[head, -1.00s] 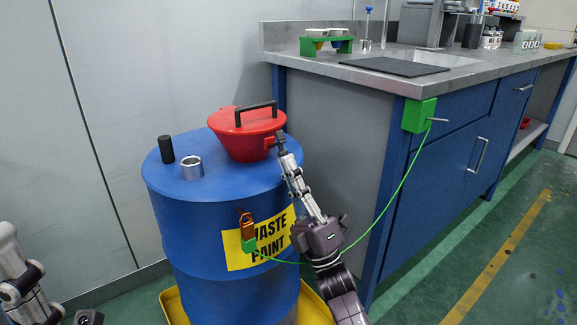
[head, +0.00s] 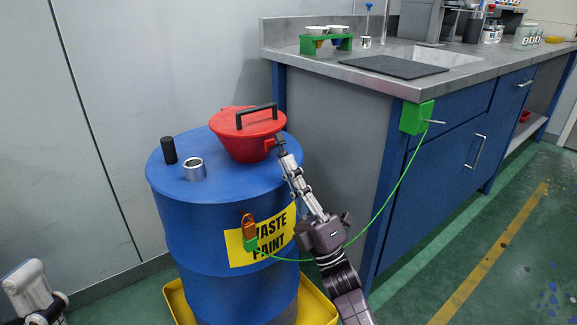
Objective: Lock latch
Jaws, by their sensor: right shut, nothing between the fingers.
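A red funnel with a closed lid and a black handle (head: 250,128) sits on top of the blue drum (head: 215,235). A small red latch part (head: 270,145) sticks out on the funnel's right side. My right gripper (head: 281,148) is shut and empty, with its fingertips right at this latch; I cannot tell whether they touch it. The fingers partly hide the latch.
A black cylinder (head: 168,150) and a metal ring (head: 194,169) stand on the drum top. An orange clip (head: 249,226) hangs on the drum front, with a green cable to a green box (head: 416,117) on the blue bench. A yellow tray (head: 318,305) lies under the drum.

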